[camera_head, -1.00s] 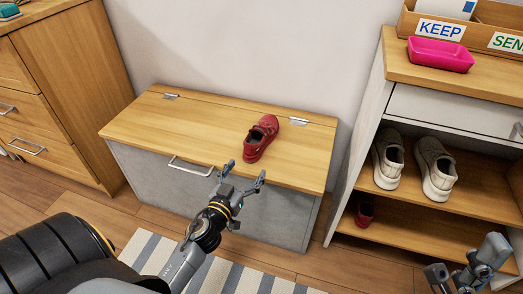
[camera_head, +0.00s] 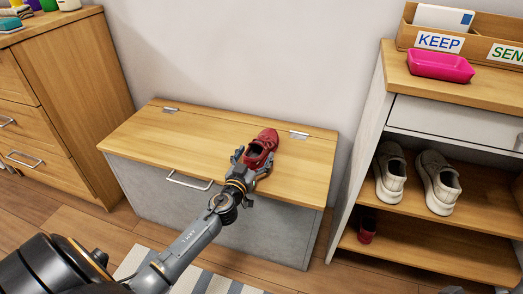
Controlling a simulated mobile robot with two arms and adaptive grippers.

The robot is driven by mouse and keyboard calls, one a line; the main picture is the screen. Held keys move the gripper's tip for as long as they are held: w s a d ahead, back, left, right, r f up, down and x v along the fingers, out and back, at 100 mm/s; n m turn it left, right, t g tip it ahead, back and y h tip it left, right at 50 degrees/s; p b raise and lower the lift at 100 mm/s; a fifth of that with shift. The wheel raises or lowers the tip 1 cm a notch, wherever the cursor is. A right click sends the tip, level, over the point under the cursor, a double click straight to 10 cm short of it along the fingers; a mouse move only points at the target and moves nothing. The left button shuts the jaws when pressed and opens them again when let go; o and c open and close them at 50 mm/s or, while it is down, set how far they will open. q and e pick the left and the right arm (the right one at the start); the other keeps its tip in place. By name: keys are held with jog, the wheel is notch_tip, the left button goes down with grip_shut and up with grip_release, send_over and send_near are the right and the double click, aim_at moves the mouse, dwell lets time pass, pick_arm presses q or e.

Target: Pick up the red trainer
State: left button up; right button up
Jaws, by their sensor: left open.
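A red trainer (camera_head: 262,145) sits on the wooden lid of a low grey bench (camera_head: 165,128), right of the lid's middle. My left gripper (camera_head: 248,168) is open at the trainer's near end, its fingers on either side of that end; whether they touch it I cannot tell. The gripper hides part of the trainer's near end. A second red shoe (camera_head: 367,231) stands on the lower shelf of the shoe unit at the right, partly hidden in shadow. At most a small dark part at the bottom right edge may be my right arm; its fingers are not visible.
A pink tray (camera_head: 440,66) and a wooden sorter marked KEEP stand on top. A wooden drawer cabinet (camera_head: 75,85) is at the left. The left part of the bench lid is clear.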

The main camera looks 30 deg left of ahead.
pick_arm(q)
jog(key=shift+w+a, duration=0.2)
jog(key=shift+w, duration=0.65)
jog(key=shift+c, duration=0.4)
jog(key=c, duration=1.4)
jog(key=shift+o, duration=0.2)
jog(key=shift+r, duration=0.1)
